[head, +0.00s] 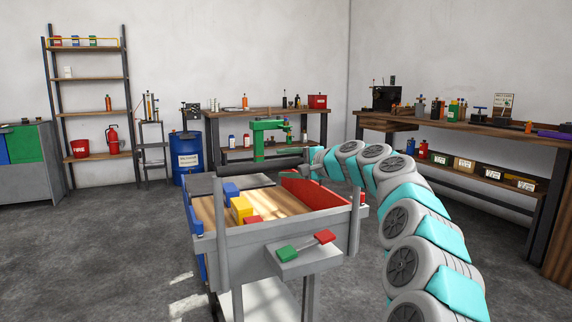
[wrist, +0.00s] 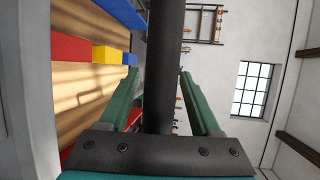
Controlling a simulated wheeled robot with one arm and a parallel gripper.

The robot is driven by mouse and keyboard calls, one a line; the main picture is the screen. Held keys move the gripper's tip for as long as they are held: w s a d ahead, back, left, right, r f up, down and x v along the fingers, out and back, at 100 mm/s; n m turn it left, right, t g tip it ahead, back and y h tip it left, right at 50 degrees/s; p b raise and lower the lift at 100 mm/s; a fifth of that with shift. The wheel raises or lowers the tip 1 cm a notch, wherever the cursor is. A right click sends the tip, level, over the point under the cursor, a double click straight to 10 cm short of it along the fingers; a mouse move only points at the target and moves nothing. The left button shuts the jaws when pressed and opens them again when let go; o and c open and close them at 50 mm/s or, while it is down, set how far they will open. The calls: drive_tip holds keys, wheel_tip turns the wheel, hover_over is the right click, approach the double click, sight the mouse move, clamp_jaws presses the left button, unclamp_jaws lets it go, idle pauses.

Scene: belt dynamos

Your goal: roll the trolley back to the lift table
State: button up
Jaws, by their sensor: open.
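The trolley (head: 300,238) stands in front of me, with a grey frame, corner posts and a wooden top. Blue, yellow and red blocks lie on the top; the wrist view shows its wooden surface (wrist: 95,84) at the left. I cannot make out a separate lift table.
Workbenches stand at the back (head: 270,112) and right (head: 480,131). A blue drum (head: 187,168), a shelf rack (head: 90,108) and a grey cabinet (head: 28,160) are at the back left. The concrete floor left of the trolley is clear.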

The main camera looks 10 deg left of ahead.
sight(301, 163)
drive_tip(key=shift+d, duration=0.1)
drive_tip(key=shift+b+v, duration=0.55)
drive_tip(key=shift+v, duration=3.3)
drive_tip(key=s+f+n+g+h, duration=0.25)
drive_tip(key=s+f, duration=0.35)
drive_tip(key=s, duration=0.5)
drive_tip(key=s+f+n+g+h, duration=0.25)
drive_tip(key=s+f+n, duration=0.2)
drive_tip(key=s, duration=0.75)
drive_tip(key=s+d+f+g+h, duration=0.2)
drive_tip(key=s+d+f, duration=0.5)
drive_tip(key=s, duration=0.3)
drive_tip(key=s+d+f+g+h, duration=0.1)
drive_tip(key=s+d+f+h, duration=0.2)
drive_tip(key=s+d+f, duration=0.5)
drive_tip(key=s+d+f+g+h, duration=0.2)
drive_tip(key=s+d+f, duration=0.5)
drive_tip(key=s, duration=0.7)
drive_tip(key=shift+d+f+g+h, duration=0.25)
drive_tip(key=shift+d+g+h, duration=0.05)
drive_tip(key=shift+d+h, duration=0.45)
